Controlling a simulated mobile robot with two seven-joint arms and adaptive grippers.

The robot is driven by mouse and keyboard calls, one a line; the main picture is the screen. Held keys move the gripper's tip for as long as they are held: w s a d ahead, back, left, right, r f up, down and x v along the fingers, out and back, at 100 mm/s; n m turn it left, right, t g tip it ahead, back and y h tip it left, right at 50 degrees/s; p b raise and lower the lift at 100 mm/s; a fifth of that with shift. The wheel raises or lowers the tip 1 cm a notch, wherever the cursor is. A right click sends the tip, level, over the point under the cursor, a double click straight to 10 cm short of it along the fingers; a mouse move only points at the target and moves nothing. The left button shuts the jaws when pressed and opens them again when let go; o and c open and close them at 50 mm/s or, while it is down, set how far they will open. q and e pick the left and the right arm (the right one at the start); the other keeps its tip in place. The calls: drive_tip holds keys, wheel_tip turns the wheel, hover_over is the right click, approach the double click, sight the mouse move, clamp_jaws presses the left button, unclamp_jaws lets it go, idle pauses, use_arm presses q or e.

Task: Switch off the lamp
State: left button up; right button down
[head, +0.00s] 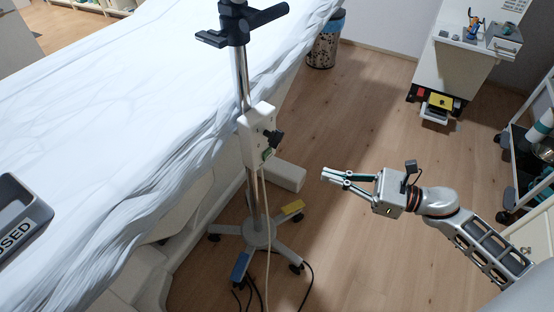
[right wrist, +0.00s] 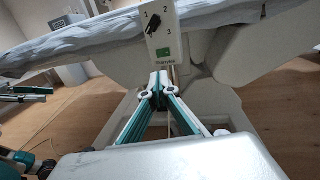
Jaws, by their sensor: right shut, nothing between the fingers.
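A metal pole (head: 241,78) on a wheeled base stands beside the bed and carries a white control box (head: 253,150). A dark knob (head: 273,136) sticks out of the box. In the right wrist view the box (right wrist: 165,42) shows the numbers 1, 2 and 3 around the knob (right wrist: 153,23). The knob points between up and upper right. No lamp head shows. My right gripper (head: 324,174) is shut and empty, to the right of the box and apart from it. It also shows in the right wrist view (right wrist: 158,77).
A white-covered bed (head: 110,90) fills the left. The base (head: 257,233) has spread feet, with cables nearby. A white cabinet (head: 455,65) and a dark trolley (head: 515,150) stand at the right. The wooden floor (head: 350,110) between is clear.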

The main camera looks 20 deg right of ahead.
sight(266, 157)
drive_tip(key=x, duration=1.4)
drive_tip(key=shift+w, duration=0.1)
